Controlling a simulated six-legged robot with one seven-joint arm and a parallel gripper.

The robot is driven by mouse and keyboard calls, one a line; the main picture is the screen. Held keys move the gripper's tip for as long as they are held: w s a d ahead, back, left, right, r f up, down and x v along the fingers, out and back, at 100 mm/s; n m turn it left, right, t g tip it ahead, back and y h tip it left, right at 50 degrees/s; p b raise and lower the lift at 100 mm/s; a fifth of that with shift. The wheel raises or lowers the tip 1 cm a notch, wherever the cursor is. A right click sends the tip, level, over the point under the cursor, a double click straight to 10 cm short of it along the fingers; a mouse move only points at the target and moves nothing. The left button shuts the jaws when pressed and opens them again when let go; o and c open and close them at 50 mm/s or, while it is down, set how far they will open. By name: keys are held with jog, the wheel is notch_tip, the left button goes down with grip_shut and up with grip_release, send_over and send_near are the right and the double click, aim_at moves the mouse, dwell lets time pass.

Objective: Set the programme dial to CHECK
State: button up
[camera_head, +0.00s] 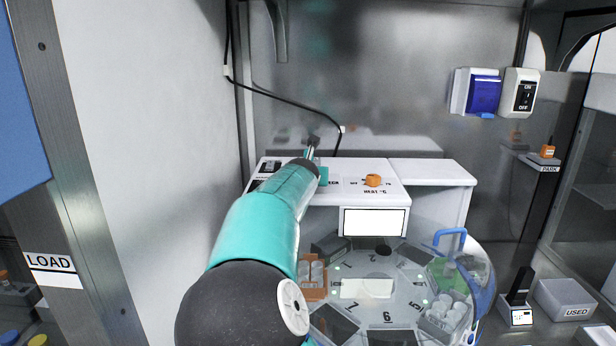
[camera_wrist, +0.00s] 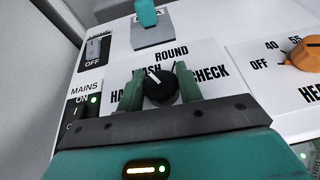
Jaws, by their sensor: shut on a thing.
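The programme dial (camera_wrist: 160,90) is a black round knob with a white pointer line on the white panel. Its pointer leans up and slightly left, towards the WASH label. The CHECK label (camera_wrist: 211,74) is to the right of the dial, ROUND is above, and a label starting "HA" is at left, partly covered. My gripper (camera_wrist: 160,72) has its two green fingers on either side of the dial and is shut on it. In the head view my teal arm reaches over the machine's panel (camera_head: 393,193) and hides the dial.
An orange HEAT knob (camera_wrist: 304,54) is right of the dial. A MAINS switch (camera_wrist: 82,106) with a green light is close at left, below another switch (camera_wrist: 97,48) marked OFF. A teal-handled part (camera_wrist: 146,14) stands above. A numbered carousel (camera_head: 385,262) lies below the panel.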

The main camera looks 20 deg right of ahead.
jog(key=shift+a+f, duration=0.1)
jog(key=shift+w+m+g+h, duration=0.1)
jog(key=shift+m+g+h, duration=2.6)
jog(key=shift+m, duration=0.6)
jog(key=m+g+h, duration=0.1)
jog(key=m+g, duration=0.2)
jog(key=shift+h, duration=0.4)
jog(key=shift+m+g, duration=1.3)
jog(key=shift+g, duration=0.2)
jog(key=shift+f+m+g, duration=0.1)
jog(key=shift+m+g, duration=0.5)
jog(key=shift+g, duration=0.2)
jog(key=o, duration=1)
jog(key=shift+d, duration=0.25)
jog(key=shift+a, duration=0.1)
